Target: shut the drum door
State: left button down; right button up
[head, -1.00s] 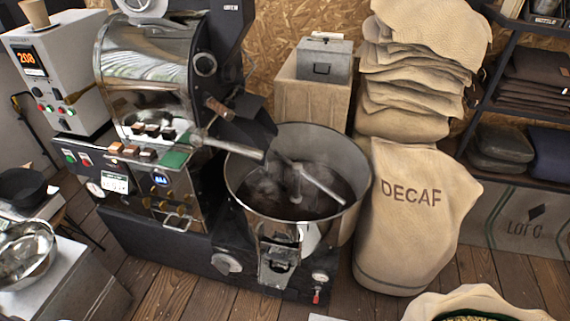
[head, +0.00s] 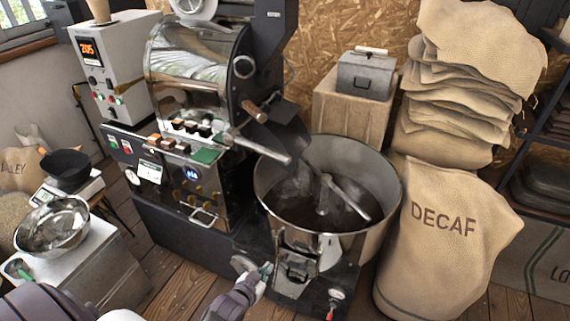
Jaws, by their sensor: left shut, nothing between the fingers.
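The roaster drum (head: 200,65) is a shiny steel cylinder at upper centre. On its right end, a dark face carries a round sight glass (head: 244,67), a wooden handle (head: 254,110) and a black chute (head: 278,135) over the cooling bin. A silver lever (head: 255,148) sticks out below the handle. I cannot tell clearly how far the drum door stands open. My left gripper (head: 265,272) is low in front of the roaster, beside the cooling bin's front outlet, well below the handle. It is shut and empty. My right gripper is not in view.
The round cooling bin (head: 388,235) holds dark beans and stirring arms. A DECAF sack (head: 440,235) stands to its right. A control box (head: 115,75) shows orange digits. A steel bowl (head: 50,228) and a scale with a black pan (head: 66,172) are at left. Wooden floor (head: 180,275) is free in front.

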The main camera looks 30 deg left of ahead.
pick_arm(q)
jog(key=w+a+r+t, duration=0.1)
jog(key=w+r+t, duration=0.15)
jog(key=r, duration=0.45)
jog(key=w+a+r+t, duration=0.15)
jog(key=w+r, duration=0.25)
jog(key=r, duration=0.4)
notch_tip(320, 180, up, 16)
jog(key=t+p, duration=0.2)
jog(key=t, duration=0.2)
send_over(284, 162)
jog(key=s+d, duration=0.2)
jog(key=s, duration=0.1)
jog(key=shift+w+a+f, duration=0.2)
jog(key=shift+f, duration=0.4)
jog(key=shift+w+a+f, duration=0.2)
jog(key=shift+f, duration=0.4)
jog(key=shift+w+a+f, duration=0.1)
jog(key=shift+w+f, duration=0.15)
jog(key=shift+f, duration=0.35)
jog(key=shift+f+m+b, duration=0.1)
jog(key=shift+m+b, duration=0.2)
